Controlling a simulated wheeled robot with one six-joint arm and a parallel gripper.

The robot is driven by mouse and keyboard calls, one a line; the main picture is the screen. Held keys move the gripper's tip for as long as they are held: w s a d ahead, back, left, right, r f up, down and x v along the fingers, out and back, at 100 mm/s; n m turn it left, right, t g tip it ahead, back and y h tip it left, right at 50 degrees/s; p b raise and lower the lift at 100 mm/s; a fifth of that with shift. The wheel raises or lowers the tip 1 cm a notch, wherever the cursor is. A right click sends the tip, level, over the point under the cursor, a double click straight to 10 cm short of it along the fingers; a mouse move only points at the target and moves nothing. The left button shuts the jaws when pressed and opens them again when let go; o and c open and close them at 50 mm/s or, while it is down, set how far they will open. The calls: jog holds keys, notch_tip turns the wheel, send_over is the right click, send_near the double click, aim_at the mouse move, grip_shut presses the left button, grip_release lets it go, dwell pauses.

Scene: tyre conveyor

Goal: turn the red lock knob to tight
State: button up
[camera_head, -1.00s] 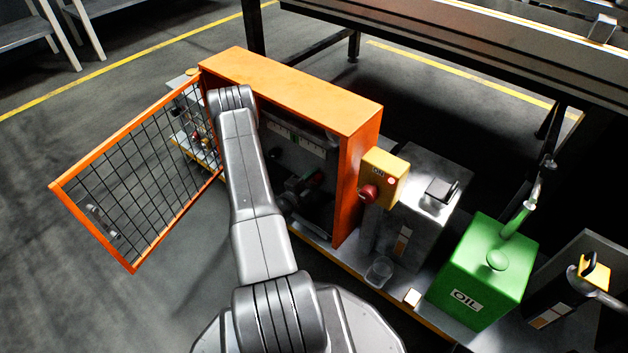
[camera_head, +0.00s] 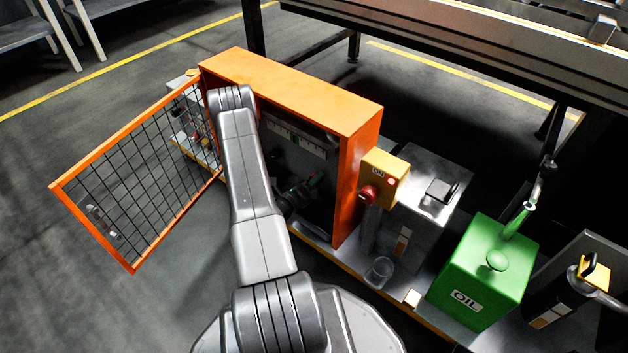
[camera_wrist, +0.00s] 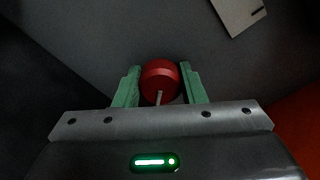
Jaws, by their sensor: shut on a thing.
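The red lock knob (camera_wrist: 160,80) shows in the wrist view as a round red cap with a pale pointer line running down toward my gripper. My gripper (camera_wrist: 159,86) has one green finger on each side of the knob and is shut on it. In the head view my arm reaches into the orange cabinet (camera_head: 362,180), and part of my gripper (camera_head: 308,186) shows dimly inside. The knob is hidden or too dark to make out in the head view.
The mesh door (camera_head: 140,180) stands swung open at the left. A yellow switch box (camera_head: 392,175) with a red knob is on the cabinet's right side. A green oil can (camera_head: 485,270) stands farther right. A pale plate (camera_wrist: 238,12) shows above the knob.

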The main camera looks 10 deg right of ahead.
jog(key=m, duration=0.5)
jog(key=shift+s+m, duration=0.1)
jog(key=shift+m, duration=0.3)
dwell(0.4)
jog(key=o, duration=1)
jog(key=shift+a, duration=0.1)
jog(key=p+v, duration=0.3)
jog(key=v, duration=1)
jog(key=shift+s+a+p, duration=0.25)
jog(key=shift+p, duration=0.1)
jog(key=b+x, duration=0.3)
jog(key=x, duration=1.1)
jog(key=shift+b, duration=0.35)
jog(key=shift+a, duration=0.1)
